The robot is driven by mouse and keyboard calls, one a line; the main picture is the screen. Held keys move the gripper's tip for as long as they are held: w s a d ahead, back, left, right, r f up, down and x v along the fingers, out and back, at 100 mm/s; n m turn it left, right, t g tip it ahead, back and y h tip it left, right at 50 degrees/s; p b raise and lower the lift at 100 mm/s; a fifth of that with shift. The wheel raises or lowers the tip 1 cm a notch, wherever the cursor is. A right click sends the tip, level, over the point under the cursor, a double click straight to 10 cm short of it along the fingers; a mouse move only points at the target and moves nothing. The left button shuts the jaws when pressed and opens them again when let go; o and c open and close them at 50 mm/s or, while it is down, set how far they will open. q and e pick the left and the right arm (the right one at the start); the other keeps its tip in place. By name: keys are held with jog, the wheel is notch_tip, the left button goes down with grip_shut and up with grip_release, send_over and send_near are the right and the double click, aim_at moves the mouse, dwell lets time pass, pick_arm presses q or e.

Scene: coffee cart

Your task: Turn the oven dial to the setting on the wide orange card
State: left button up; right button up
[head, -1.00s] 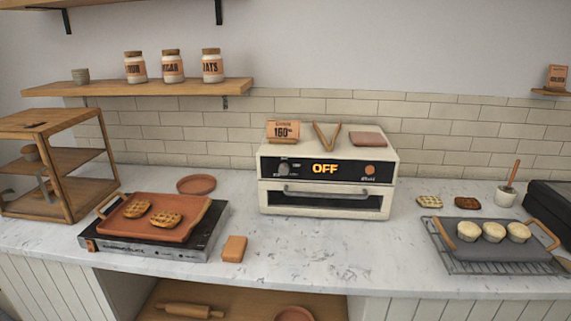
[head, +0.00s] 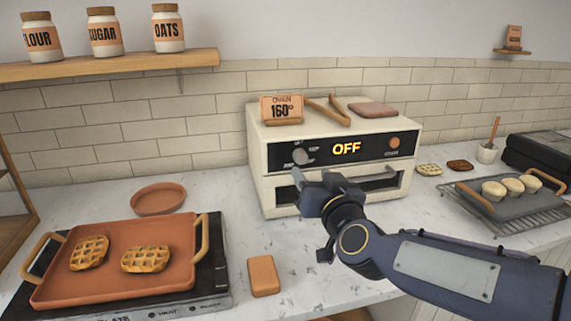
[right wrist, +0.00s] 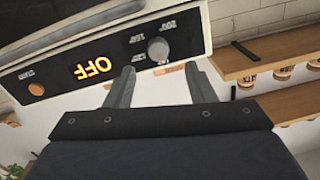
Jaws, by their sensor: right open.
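The cream oven (head: 265,185) stands on the counter with its display reading OFF (head: 346,149). The grey dial (head: 300,156) is at the left of its black panel; it also shows in the right wrist view (right wrist: 158,49). The wide orange card (head: 282,109) on top of the oven reads OVEN 160°. My right gripper (head: 312,178) is in front of the oven, just below the dial in the head view. In the right wrist view its two fingers (right wrist: 160,82) are open and apart, with the dial beyond the gap between them. My left gripper is not in view.
Tongs (head: 330,112) and a pinkish-brown pad (head: 372,109) lie on the oven. An orange tray (head: 115,285) with two waffles is on the hot plate at left. An orange block (head: 263,276) lies on the counter, and a dark tray with small pies (head: 502,188) is at right.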

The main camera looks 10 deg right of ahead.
aim_at(302, 160)
jog(key=w, duration=0.7)
jog(key=shift+a, duration=0.1)
jog(key=shift+c, duration=0.4)
jog(key=c, duration=0.9)
